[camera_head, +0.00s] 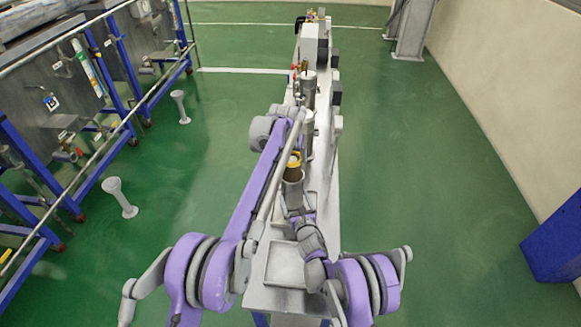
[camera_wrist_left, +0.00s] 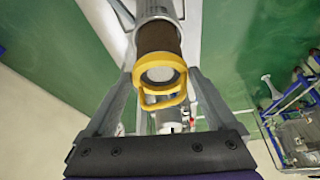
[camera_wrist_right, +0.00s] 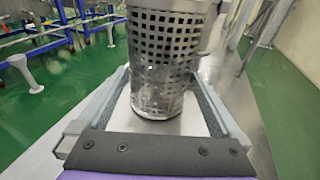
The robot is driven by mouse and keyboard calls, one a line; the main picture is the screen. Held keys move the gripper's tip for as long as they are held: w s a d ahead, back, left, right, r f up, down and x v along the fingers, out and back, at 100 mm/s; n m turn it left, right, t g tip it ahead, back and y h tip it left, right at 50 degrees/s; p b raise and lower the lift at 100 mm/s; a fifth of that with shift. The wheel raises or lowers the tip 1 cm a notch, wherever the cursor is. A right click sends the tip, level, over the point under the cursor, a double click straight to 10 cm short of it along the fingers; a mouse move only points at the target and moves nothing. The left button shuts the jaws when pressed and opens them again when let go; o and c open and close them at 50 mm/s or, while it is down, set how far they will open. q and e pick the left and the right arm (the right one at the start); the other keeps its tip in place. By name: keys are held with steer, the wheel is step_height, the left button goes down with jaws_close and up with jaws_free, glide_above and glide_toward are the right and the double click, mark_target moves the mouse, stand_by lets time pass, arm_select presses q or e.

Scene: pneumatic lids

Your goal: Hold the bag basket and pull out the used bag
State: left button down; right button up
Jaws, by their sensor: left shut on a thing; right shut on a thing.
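The used bag (camera_wrist_left: 158,37) is a brown cylinder with a yellow ring and handle (camera_wrist_left: 165,88) at its end. The bag basket (camera_wrist_right: 165,45) is a grey perforated metal cylinder, upright on the narrow bench in the head view (camera_head: 293,190). A short brown length of bag shows between the basket's rim and the yellow ring, so the bag is partly out. My left gripper (camera_wrist_left: 160,74) is shut on the bag's yellow ring. My right gripper (camera_wrist_right: 165,75) is shut on the basket, its fingers on either side. In the head view, arm links partly hide both grippers.
The long narrow bench (camera_head: 322,190) carries grey cylinders (camera_head: 308,90) and other fittings behind the basket. Blue-framed machines (camera_head: 60,110) stand at the left. Two pale posts (camera_head: 118,195) stand on the green floor. The floor right of the bench is clear up to a blue block (camera_head: 555,240).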

arm_select(q)
steer(key=shift+r, duration=1.2)
arm_select(e)
steer(key=shift+w+d+f, duration=0.2)
steer(key=shift+d+f, duration=0.1)
steer(key=shift+d, duration=0.05)
steer(key=o, duration=0.8)
steer(key=shift+c, duration=0.2)
arm_select(q)
steer(key=shift+w, duration=0.1)
arm_select(e)
steer(key=shift+s+d, duration=0.1)
steer(key=shift+s, duration=0.2)
arm_select(q)
steer(key=shift+w+f, duration=0.15)
steer(key=shift+f, duration=0.05)
arm_select(e)
steer(key=v, duration=1.1)
steer(key=shift+s+a+r, duration=0.1)
steer(key=shift+a+r, duration=0.25)
arm_select(q)
steer(key=shift+r, duration=0.1)
arm_select(e)
steer(key=shift+s+r, duration=0.1)
steer(key=shift+s, duration=0.2)
